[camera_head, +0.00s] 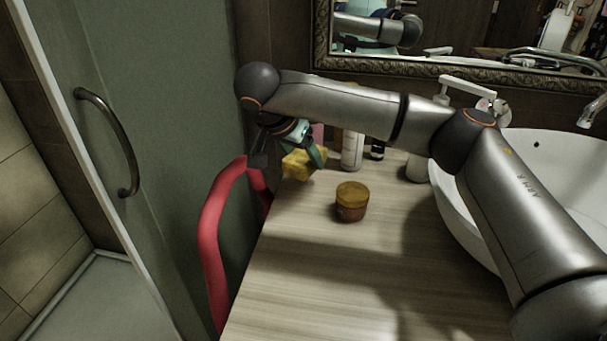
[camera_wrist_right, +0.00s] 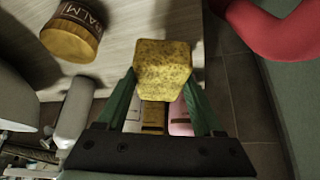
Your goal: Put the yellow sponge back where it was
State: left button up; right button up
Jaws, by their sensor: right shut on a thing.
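The yellow sponge (camera_head: 304,163) is at the far left end of the wooden counter, near its edge. My right gripper (camera_head: 316,150) is shut on it, with a green finger showing beside the sponge. In the right wrist view the sponge (camera_wrist_right: 163,68) sits between the two green fingertips of my right gripper (camera_wrist_right: 165,85), with bottles behind it. I cannot tell whether the sponge touches the counter. My left gripper is not in view.
A round jar (camera_head: 351,203) with a wooden lid stands on the counter (camera_head: 330,285) near the sponge. White bottles (camera_head: 352,150) stand behind. The white basin (camera_head: 550,170) is at right. A red rail (camera_head: 212,235) and glass door (camera_head: 175,150) lie left of the counter edge.

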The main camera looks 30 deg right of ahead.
aim_at(304, 185)
jog(key=shift+w+d+f, duration=0.2)
jog(key=shift+w+f, duration=0.1)
jog(key=shift+f, duration=0.15)
jog(key=shift+w+d+f, duration=0.15)
jog(key=shift+w+f, duration=0.15)
jog(key=shift+f, duration=0.15)
jog(key=shift+w+d+f+b, duration=0.1)
jog(key=shift+f+b, duration=0.05)
jog(key=shift+f, duration=0.75)
jog(key=shift+w+d+f+b, duration=0.1)
jog(key=shift+f+b, duration=0.05)
jog(key=shift+f, duration=0.75)
jog(key=shift+f, duration=0.2)
jog(key=o, duration=1.2)
jog(key=shift+r, duration=0.1)
jog(key=shift+r, duration=0.2)
jog(key=p+v, duration=0.1)
jog(key=v, duration=1.1)
